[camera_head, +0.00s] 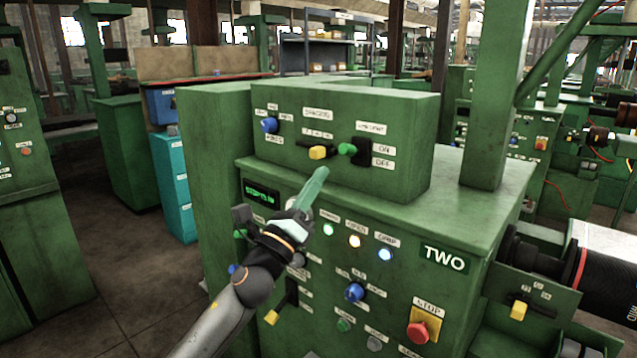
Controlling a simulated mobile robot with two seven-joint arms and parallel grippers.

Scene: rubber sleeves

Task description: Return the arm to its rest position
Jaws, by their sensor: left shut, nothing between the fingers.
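My left arm (228,311) comes in from the bottom left, in front of a green machine marked TWO. My left gripper (321,173) points up and to the right. Its pale green fingers are shut with nothing visible between them. It is in front of the control panel, below the yellow and green levers and left of the lit lamps. Whether it touches the panel I cannot tell. The gripper and forearm hide part of the panel's left side. My right gripper does not show.
Below are a blue knob (354,292) and a red stop button (418,332). A black cylinder (610,272) juts out at right. Open floor (125,265) lies left.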

